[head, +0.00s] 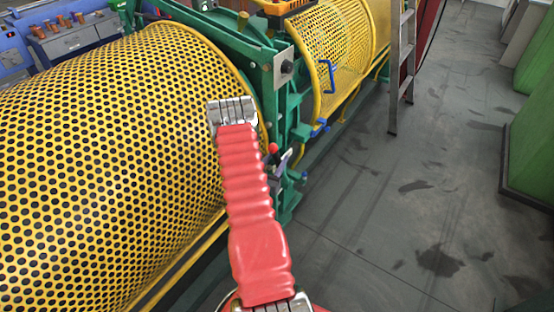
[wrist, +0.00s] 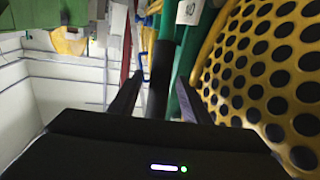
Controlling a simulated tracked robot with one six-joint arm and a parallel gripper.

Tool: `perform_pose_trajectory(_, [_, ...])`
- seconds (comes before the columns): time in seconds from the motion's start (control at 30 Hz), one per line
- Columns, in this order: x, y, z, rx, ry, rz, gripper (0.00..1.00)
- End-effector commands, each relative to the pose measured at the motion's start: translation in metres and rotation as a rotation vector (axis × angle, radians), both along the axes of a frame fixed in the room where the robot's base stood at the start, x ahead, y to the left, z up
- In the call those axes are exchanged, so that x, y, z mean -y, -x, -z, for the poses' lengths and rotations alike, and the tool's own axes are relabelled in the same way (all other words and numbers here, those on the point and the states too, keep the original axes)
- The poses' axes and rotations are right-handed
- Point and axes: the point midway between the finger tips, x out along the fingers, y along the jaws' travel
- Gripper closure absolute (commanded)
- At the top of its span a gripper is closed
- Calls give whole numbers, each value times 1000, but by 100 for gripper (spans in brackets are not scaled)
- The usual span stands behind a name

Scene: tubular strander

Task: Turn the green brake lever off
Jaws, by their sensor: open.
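In the wrist view, my gripper (wrist: 162,82) is open, with one dark finger on each side of a black upright bar (wrist: 158,72). A green rod (wrist: 168,26) continues above the black part, so this looks like the green brake lever with a black grip. I cannot tell whether either finger touches it. In the head view, my red-sleeved arm hides most of the gripper and the lever. A small red knob (head: 272,148) shows beside the arm at the green frame, with dark and grey parts below it that I cannot make out.
A large yellow perforated guard (head: 110,150) fills the left and is close on the right in the wrist view (wrist: 265,75). A green machine frame (head: 292,95) stands beside it. A second yellow guard has a blue handle (head: 328,76). A ladder (head: 402,65) stands behind. Grey floor (head: 400,210) is clear at right.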

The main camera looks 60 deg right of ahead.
Motion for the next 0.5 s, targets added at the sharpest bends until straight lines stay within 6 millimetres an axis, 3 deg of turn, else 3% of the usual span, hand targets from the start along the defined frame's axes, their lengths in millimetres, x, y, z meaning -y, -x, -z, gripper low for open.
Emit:
perform_pose_trajectory(0.4, [8, 0, 0, 0, 0, -1, 57])
perform_pose_trajectory(0.5, [8, -1, 0, 0, 0, -1, 64])
